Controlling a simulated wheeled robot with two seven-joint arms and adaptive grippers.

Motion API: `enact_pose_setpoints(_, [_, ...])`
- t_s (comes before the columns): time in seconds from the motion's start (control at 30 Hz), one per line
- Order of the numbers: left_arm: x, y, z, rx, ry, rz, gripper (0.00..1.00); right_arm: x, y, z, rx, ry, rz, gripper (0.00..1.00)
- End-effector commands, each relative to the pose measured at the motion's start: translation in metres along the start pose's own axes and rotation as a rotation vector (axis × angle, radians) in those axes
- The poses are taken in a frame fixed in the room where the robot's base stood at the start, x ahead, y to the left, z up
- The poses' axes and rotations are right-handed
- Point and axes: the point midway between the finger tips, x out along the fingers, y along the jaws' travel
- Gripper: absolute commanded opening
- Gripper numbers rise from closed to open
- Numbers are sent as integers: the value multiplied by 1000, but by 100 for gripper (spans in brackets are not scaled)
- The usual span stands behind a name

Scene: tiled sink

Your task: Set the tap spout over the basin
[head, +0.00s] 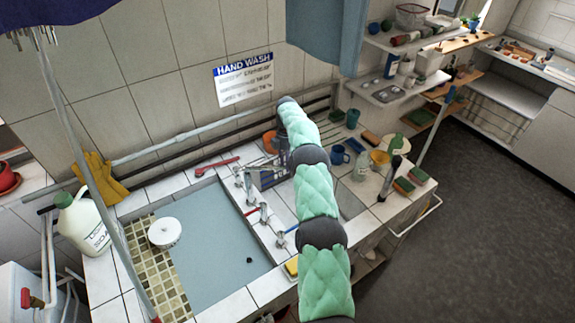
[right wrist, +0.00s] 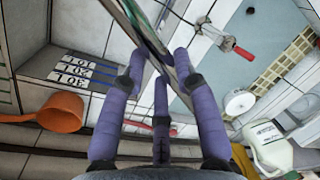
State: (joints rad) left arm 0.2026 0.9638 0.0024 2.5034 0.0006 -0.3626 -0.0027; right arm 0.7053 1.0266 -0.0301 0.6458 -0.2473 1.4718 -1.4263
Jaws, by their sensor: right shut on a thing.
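The blue-grey basin (head: 205,245) is set in the tiled counter, and part of it shows in the right wrist view (right wrist: 222,82). The metal tap spout (right wrist: 150,38) runs between the purple fingers of my right gripper (right wrist: 160,62), which is shut on it. In the head view my right gripper (head: 268,163) is low at the far right corner of the basin, partly hidden by my green-padded arm. The spout's free end is not clear there. Tap handles with red (head: 263,212) and blue (head: 283,236) marks stand along the basin's right edge. My left gripper is out of view.
A white lidded bowl (head: 164,232) and a white jug (head: 84,222) stand left of the basin. A red-handled tool (head: 217,165) lies on the back ledge. Mugs, bottles and sponges crowd the counter to the right. Pipes run along the back wall. The basin's middle is mostly clear.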

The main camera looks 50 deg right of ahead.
Motion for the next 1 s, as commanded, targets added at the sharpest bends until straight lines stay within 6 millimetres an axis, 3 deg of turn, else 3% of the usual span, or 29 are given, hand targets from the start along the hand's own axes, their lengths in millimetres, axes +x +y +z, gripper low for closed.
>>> enact_pose_setpoints(0.53, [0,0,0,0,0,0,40,0,2,-1,-15,-2,0,0])
enact_pose_setpoints(0.57, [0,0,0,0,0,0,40,0,2,-1,-15,-2,0,36])
enact_pose_setpoints(0.63, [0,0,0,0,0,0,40,0,2,-1,-15,-2,0,55])
enact_pose_setpoints(1.0, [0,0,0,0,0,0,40,-3,2,-1,-15,-2,1,55])
